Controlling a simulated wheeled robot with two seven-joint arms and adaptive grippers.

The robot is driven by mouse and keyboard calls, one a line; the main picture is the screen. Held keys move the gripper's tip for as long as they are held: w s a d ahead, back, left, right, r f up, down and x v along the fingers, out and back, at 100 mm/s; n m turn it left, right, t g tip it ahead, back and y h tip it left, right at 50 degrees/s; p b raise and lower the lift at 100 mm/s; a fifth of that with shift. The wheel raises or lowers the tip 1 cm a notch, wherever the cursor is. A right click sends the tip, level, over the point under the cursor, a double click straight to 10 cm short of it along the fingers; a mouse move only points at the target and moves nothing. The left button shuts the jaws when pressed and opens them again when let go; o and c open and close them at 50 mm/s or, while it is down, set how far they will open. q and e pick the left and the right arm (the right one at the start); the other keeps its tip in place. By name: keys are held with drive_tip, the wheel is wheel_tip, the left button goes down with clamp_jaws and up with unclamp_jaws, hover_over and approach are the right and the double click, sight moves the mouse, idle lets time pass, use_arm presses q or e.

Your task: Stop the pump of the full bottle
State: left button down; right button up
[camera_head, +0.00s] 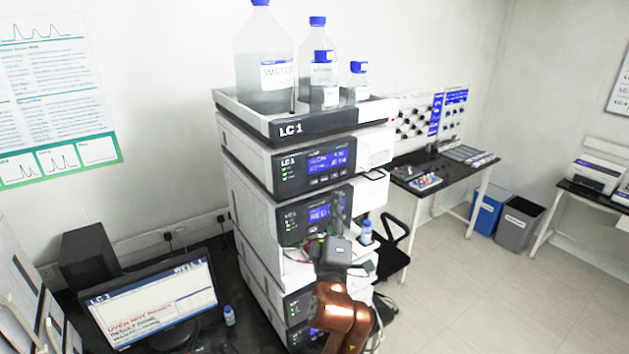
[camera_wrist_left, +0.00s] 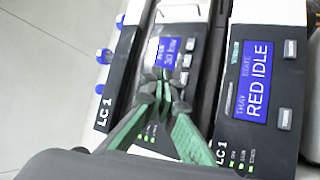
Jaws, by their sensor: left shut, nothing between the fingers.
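The LC 1 stack (camera_head: 250,165) stands mid-view. On its top tray (camera_head: 300,122) are a large bottle labelled WATER (camera_head: 265,50) and two smaller blue-capped bottles (camera_head: 318,62) (camera_head: 357,80). I cannot tell surely which is full. Below the tray, the upper module has a lit blue display (camera_head: 328,162), also in the left wrist view (camera_wrist_left: 180,50). The module below reads RED IDLE in the left wrist view (camera_wrist_left: 257,85). My left gripper (camera_head: 339,203) is shut and empty, its fingertips (camera_wrist_left: 163,92) before the upper module's panel and partly covering it. Contact cannot be told. My right gripper is out of view.
A monitor (camera_head: 150,300) and a small bottle (camera_head: 229,315) stand on the dark bench left of the stack. Another small bottle (camera_head: 366,232) is at the stack's right side. A bench (camera_head: 450,185) and bins (camera_head: 517,220) stand behind right; the floor there is clear.

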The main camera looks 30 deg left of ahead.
sight(320, 174)
use_arm(q)
drive_tip(key=w+a, duration=0.2)
drive_tip(key=a, duration=0.4)
drive_tip(key=shift+w, duration=0.2)
idle(1.1)
drive_tip(key=shift+w+a, duration=0.15)
drive_tip(key=shift+a, duration=0.2)
drive_tip(key=shift+w+a, duration=0.15)
drive_tip(key=shift+a, duration=0.2)
idle(0.9)
drive_tip(key=shift+d, duration=0.1)
drive_tip(key=shift+s+d, duration=0.3)
drive_tip(key=shift+d, duration=0.4)
